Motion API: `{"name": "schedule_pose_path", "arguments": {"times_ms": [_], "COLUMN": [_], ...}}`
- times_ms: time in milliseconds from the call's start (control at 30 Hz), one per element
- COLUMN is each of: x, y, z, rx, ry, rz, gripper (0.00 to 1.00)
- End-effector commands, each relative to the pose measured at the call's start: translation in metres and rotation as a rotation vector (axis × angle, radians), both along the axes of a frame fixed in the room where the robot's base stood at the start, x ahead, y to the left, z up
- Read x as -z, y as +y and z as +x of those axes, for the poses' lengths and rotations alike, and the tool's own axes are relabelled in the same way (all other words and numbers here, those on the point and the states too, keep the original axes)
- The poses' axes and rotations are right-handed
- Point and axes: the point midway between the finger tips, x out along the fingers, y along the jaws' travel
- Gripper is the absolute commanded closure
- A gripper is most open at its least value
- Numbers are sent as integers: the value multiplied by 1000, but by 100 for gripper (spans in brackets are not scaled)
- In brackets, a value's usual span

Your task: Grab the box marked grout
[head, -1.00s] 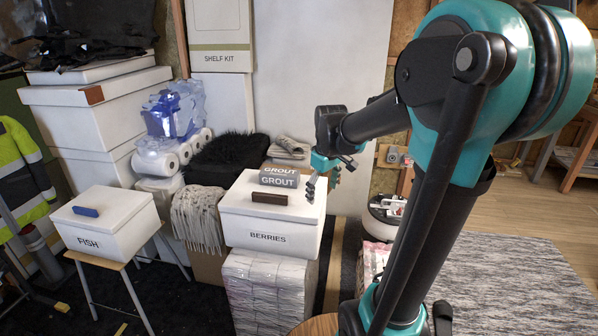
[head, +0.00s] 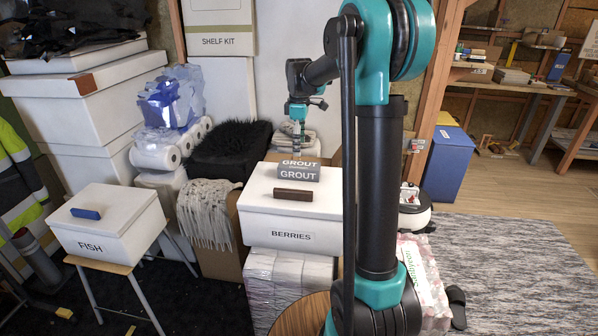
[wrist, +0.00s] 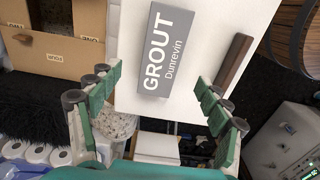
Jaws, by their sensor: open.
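The grey box marked GROUT (head: 298,173) lies on the white lid of the box marked BERRIES (head: 253,207). My gripper (head: 298,142) is above and just behind the grout box in the head view. In the wrist view the grout box (wrist: 161,50) lies ahead of the fingers, with its label facing up at me. My gripper (wrist: 160,88) is open there, its fingers spread on either side with nothing between them. I cannot tell the exact height of the fingers above the box.
A dark brown block (head: 293,194) lies on the same lid, just in front of the grout box. A black furry bin (head: 228,150) stands to the left. The FISH box (head: 105,222) with a blue block (head: 86,213) is further left. A blue bin (head: 447,165) stands at right.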

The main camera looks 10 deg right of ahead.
Motion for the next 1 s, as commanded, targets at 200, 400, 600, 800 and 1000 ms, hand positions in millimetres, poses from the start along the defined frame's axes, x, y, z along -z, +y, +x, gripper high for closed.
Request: {"name": "schedule_pose_path", "arguments": {"times_ms": [200,400,600,800,1000], "x": [32,43,71,89,90], "y": [0,0,1,1,1], "z": [0,0,-2,-2,-2], "rx": [1,1,1,1,1], "ry": [0,0,0,0,0], "rz": [0,0,0,0,0], "gripper": [22,22,22,22,22]}}
